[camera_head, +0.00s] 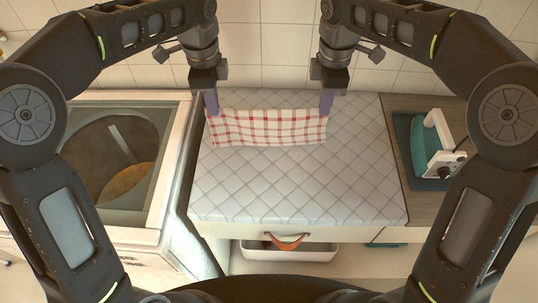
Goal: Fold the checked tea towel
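The red-and-white checked tea towel (268,128) is stretched as a wide, short strip at the back of the padded, quilted grey top (290,185). My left gripper (211,103) is at its far left corner and my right gripper (326,103) at its far right corner. Both pairs of fingers look closed on the cloth, though the fingertips are small in the picture. The far edge runs between them with a slight sag. The near edge is slightly wavy. I cannot tell how far the cloth is lifted off the top.
A white-and-teal iron (438,145) stands on a dark mat on the wooden counter (405,105) at right. A unit with a round opening (110,160) is at left. The top's front half is clear.

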